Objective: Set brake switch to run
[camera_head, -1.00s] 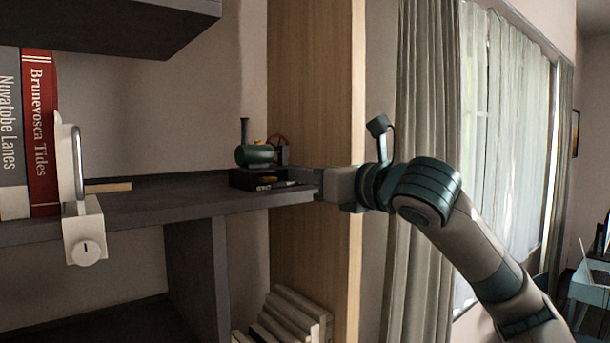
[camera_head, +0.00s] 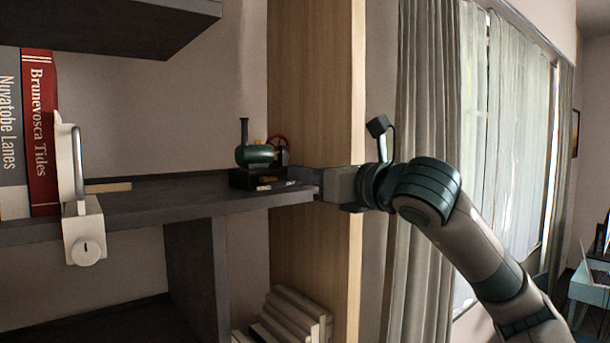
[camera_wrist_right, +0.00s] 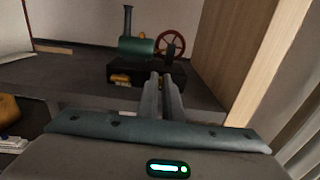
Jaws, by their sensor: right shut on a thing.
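A small model steam engine with a green boiler (camera_head: 256,155), a tall chimney and a red flywheel (camera_wrist_right: 170,44) stands on a dark base (camera_head: 243,179) on the grey shelf. A small yellow part (camera_wrist_right: 120,79) shows on the base front in the wrist view. My right gripper (camera_wrist_right: 161,78) reaches in from the right, its fingers close together at the base's front right. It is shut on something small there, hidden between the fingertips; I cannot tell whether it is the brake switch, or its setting.
A wooden upright panel (camera_head: 312,100) stands right of the engine. The shelf middle (camera_head: 170,197) is mostly clear. Curtains (camera_head: 425,100) hang at right.

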